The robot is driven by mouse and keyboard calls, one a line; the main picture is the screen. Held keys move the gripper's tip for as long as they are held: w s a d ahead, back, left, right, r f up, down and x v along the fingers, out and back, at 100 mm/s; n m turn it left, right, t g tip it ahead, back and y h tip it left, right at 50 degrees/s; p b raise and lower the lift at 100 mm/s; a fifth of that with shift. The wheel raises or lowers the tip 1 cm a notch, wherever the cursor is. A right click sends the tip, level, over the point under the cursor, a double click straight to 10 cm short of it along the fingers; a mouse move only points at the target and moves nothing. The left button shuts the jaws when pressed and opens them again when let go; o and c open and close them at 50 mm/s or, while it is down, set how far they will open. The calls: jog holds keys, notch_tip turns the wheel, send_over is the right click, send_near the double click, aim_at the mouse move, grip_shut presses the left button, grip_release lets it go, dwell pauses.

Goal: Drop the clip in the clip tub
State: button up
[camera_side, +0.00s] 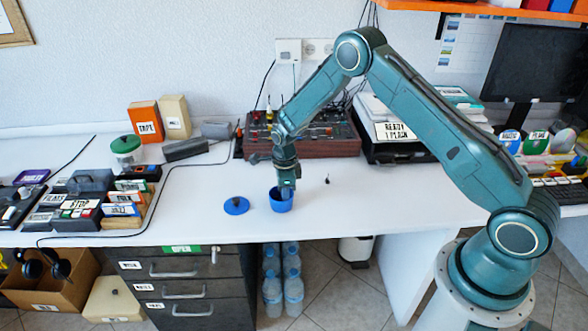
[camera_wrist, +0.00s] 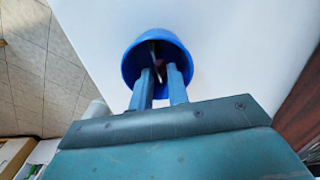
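The clip tub (camera_side: 281,206) is a small blue open cup standing on the white desk near its front edge. Its blue rim also shows in the wrist view (camera_wrist: 130,61). My gripper (camera_side: 286,190) points straight down over the tub, with its fingertips at or inside the mouth. In the wrist view, the two fingers (camera_wrist: 160,75) are apart with a gap between them. A small thin, dark reddish thing (camera_wrist: 159,72), perhaps the clip, shows inside the tub between the fingertips. Its shape is partly hidden in shadow.
A blue lid (camera_side: 236,206) with a dark knob lies left of the tub. A small dark object (camera_side: 327,181) sits to the right. A red-brown device (camera_side: 310,146) with knobs stands behind. Labelled boxes (camera_side: 75,208) crowd the left. Desk around the tub is mostly clear.

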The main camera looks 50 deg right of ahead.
notch_tip(320, 180, up, 13)
dwell(0.8)
jog(key=shift+r, duration=0.1)
dwell(0.4)
jog(key=s+a+r+n+t, duration=0.1)
jog(key=s+r+n, duration=0.55)
jog(key=r, duration=0.35)
jog(key=s+a+r+n+t, duration=0.1)
jog(key=s+r+n+t, duration=0.1)
jog(key=s+r+n, duration=0.55)
jog(key=s+a+r+n+t, duration=0.1)
jog(key=s+r+n, duration=0.1)
jog(key=s+n, duration=0.4)
jog(key=s+r+n+t, duration=0.1)
jog(key=s+r+n, duration=0.2)
jog(key=s, duration=1.1)
jog(key=n, duration=0.3)
jog(key=shift+a+r+t, duration=0.3)
jog(key=shift+a, duration=0.05)
